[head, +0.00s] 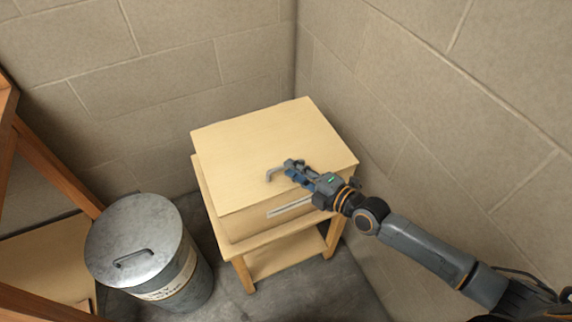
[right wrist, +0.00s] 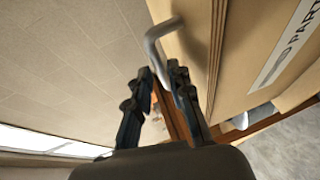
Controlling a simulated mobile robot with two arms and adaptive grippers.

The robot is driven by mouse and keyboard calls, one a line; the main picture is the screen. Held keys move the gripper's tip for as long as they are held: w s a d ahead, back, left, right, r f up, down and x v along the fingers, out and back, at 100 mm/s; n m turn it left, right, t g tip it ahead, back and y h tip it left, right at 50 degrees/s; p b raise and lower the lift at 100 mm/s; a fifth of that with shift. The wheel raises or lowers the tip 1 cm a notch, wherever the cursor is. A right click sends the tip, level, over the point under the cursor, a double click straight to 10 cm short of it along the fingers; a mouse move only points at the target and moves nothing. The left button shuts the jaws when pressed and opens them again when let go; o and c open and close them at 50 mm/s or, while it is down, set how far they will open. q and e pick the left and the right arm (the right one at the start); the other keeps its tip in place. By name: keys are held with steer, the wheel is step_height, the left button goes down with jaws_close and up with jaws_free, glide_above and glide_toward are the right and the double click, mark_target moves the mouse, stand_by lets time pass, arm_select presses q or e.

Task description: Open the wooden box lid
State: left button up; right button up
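The wooden box (head: 255,223) stands on a small wooden table, with its flat, light lid (head: 250,145) on top. The lid looks shut; I cannot tell whether there is a slight gap. A bent grey metal handle (head: 273,174) sits near the lid's front edge and also shows in the right wrist view (right wrist: 158,37). My right gripper (head: 291,168) is at the handle, above the front of the lid. In the right wrist view its fingers (right wrist: 161,72) are apart, with the handle's bar reaching between their tips. Contact is unclear. My left gripper is out of view.
A round metal bin (head: 190,280) with a lidded top stands left of the small table (head: 243,272). Wooden beams (head: 50,165) stand at the far left. Block walls (head: 440,110) close in behind and to the right. Some grey floor is clear in front.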

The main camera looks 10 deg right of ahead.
steer(key=shift+x, duration=1.6)
jaws_close()
